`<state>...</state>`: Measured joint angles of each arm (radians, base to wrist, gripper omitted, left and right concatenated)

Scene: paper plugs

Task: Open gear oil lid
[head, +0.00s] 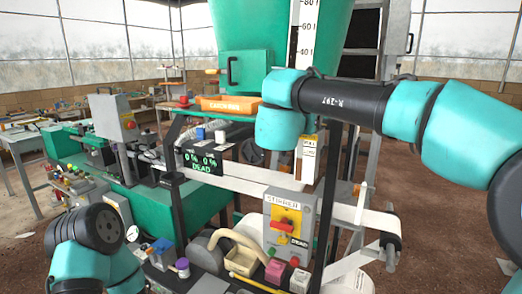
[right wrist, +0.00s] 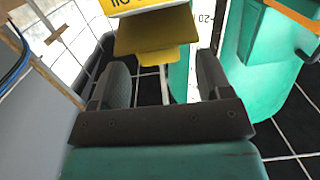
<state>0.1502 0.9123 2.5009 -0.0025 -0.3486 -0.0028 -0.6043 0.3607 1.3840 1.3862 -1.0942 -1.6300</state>
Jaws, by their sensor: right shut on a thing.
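The gear oil container (head: 309,150) shows as a small yellow and white box just right of my right wrist in the head view. In the right wrist view the yellow container (right wrist: 155,38) has a label with upside-down lettering, partly cut off by the top edge. My right gripper (right wrist: 162,80) is shut on the container, one dark finger on each side. I cannot make out the lid. My left arm's links show at the lower left of the head view, but its gripper is not visible.
A green hopper (head: 258,40) with a white scale stands behind. Below are a grey stirrer switch box (head: 290,228), a small display (head: 203,162) and an orange box (head: 230,104). A cluttered bench with small blocks and a white paper roll lies low in front.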

